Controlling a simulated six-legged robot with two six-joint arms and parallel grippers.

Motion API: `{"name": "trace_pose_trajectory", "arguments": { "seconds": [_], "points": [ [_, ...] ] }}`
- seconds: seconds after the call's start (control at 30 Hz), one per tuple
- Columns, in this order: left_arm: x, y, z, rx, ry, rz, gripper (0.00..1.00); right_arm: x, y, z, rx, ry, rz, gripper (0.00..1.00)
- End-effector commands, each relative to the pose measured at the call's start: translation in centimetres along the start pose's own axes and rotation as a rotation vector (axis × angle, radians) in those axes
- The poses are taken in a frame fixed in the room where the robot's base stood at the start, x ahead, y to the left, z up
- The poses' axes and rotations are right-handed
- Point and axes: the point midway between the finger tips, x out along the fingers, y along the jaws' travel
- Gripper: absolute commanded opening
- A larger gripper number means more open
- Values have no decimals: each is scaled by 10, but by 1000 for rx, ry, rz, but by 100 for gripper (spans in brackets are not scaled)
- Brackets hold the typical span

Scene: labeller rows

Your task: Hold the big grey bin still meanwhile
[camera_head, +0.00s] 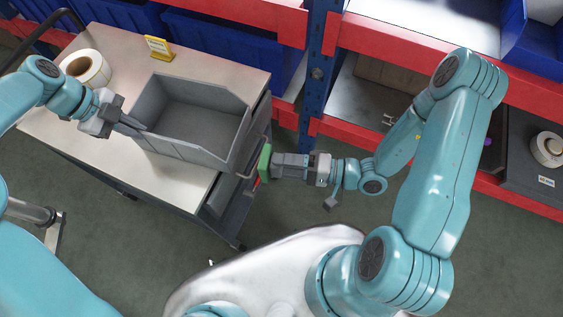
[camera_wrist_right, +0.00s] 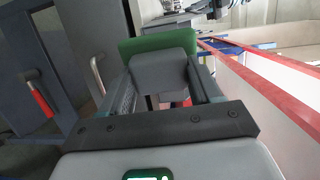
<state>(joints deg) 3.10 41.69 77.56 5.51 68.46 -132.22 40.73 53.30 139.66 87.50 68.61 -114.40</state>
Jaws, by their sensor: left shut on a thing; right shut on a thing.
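The big grey bin (camera_head: 205,90) stands open and upright on the pale top of a cart (camera_head: 60,135), and its inside looks empty. My left gripper (camera_head: 130,123) is shut on the bin's left wall near its front corner. My right gripper (camera_head: 277,166) is shut on a grey and green thing (camera_head: 264,162), beside the cart's right edge and apart from the bin. In the right wrist view the thing's grey block (camera_wrist_right: 162,72) sits between the fingers, with a green plate (camera_wrist_right: 150,43) beyond it.
A roll of labels (camera_head: 86,68) and a yellow sign (camera_head: 159,47) stand on the cart. Red and blue shelving (camera_head: 390,45) with blue bins (camera_head: 215,42) runs along the back. Another roll (camera_head: 547,149) lies on the lower shelf at right.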

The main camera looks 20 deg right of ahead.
Motion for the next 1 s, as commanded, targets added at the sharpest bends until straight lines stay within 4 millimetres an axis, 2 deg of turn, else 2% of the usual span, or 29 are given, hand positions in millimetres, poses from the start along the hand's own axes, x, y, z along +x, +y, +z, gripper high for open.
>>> {"name": "trace_pose_trajectory", "arguments": {
  "seconds": [0.03,0.23,0.27,0.33,0.7,0.87,1.0],
  "points": [
    [6,3,1,-3,5,10,0,0,1,0,0,0,0,34],
    [6,3,1,-3,5,10,0,0,1,0,0,0,0,34],
    [6,3,1,-3,5,10,17,0,1,0,0,0,0,34],
    [5,3,1,-2,5,9,39,0,1,0,0,0,0,34],
    [-4,1,1,-1,1,3,40,0,0,0,0,0,0,34],
    [-34,0,2,-1,-2,-1,40,0,0,0,0,0,0,34],
    [-67,-1,3,-2,0,1,40,0,0,0,0,0,0,34]
  ]
}}
